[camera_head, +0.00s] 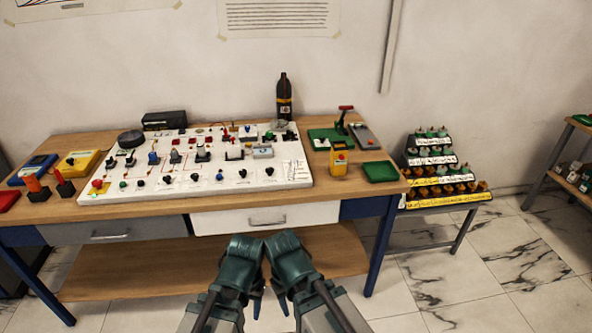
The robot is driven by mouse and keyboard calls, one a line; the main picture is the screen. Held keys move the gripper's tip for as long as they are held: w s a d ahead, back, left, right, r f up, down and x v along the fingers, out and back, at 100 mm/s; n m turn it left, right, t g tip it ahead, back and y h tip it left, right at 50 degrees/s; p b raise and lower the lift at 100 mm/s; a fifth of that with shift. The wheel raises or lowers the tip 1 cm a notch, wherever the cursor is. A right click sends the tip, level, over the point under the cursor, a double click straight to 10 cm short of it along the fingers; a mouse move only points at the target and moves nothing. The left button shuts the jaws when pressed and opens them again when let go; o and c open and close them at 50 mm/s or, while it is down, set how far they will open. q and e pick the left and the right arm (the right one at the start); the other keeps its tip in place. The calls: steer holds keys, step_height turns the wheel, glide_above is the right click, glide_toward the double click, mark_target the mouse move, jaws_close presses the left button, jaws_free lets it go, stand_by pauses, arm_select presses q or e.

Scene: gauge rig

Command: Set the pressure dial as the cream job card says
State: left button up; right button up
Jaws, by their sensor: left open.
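A white panel (216,183) with several knobs, switches and small fittings lies on the wooden workbench. A large dark round knob (131,138) sits at its back left. A small pale card with writing (297,171) lies at the panel's right end; its text is too small to read. I cannot tell which fitting is the pressure dial, or whether this card is the cream job card. My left gripper (243,262) is open in front of the bench, well short of the panel. My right gripper (287,262) is close beside it; its jaws are not clear.
A dark bottle (284,98), a yellow device (339,158) and a green tray (380,171) stand on the bench's right. A yellow box (78,163) is at the left. A white drawer (250,219) fronts the bench. A tiered rack (440,165) stands at right.

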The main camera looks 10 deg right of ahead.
steer(key=shift+r, duration=0.1)
step_height(320, 180, up, 15)
steer(key=p, duration=1.5)
